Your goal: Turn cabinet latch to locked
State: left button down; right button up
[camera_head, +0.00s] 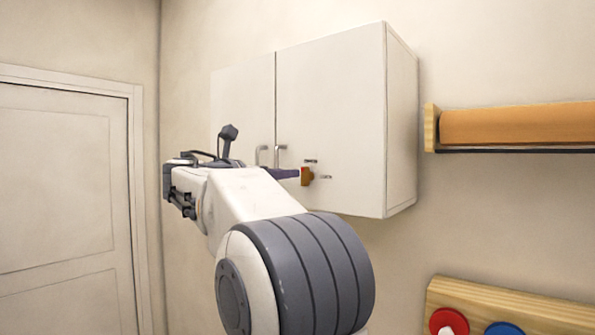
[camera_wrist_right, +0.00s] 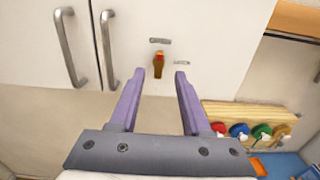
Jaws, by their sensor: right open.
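The white cabinet (camera_head: 330,110) hangs on the wall with two doors. Its latch (camera_head: 307,176) is a small orange-brown knob low on the right door. In the right wrist view the latch (camera_wrist_right: 158,66) stands upright, its long side vertical. One small grey plate lies above it and another to its right; their lettering is unreadable. My right gripper (camera_head: 289,174) is close to the latch from the left in the head view. In the wrist view its purple fingers (camera_wrist_right: 159,75) are open, one on each side of the latch; contact cannot be told. My left gripper is not in view.
Two metal door handles (camera_wrist_right: 71,48) stand left of the latch. A wooden shelf (camera_head: 510,125) is right of the cabinet. Below it is a wooden board (camera_head: 500,301) with coloured round pieces. A door (camera_head: 60,210) is at the far left.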

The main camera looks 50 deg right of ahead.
aim_at(303, 172)
jog(key=d, duration=0.2)
jog(key=d+p, duration=0.1)
jog(key=d, duration=0.1)
jog(key=d+p, duration=0.1)
jog(key=d, duration=0.1)
jog(key=shift+w, duration=0.3)
jog(key=shift+d, duration=0.7)
jog(key=shift+a, duration=0.1)
grip_shut()
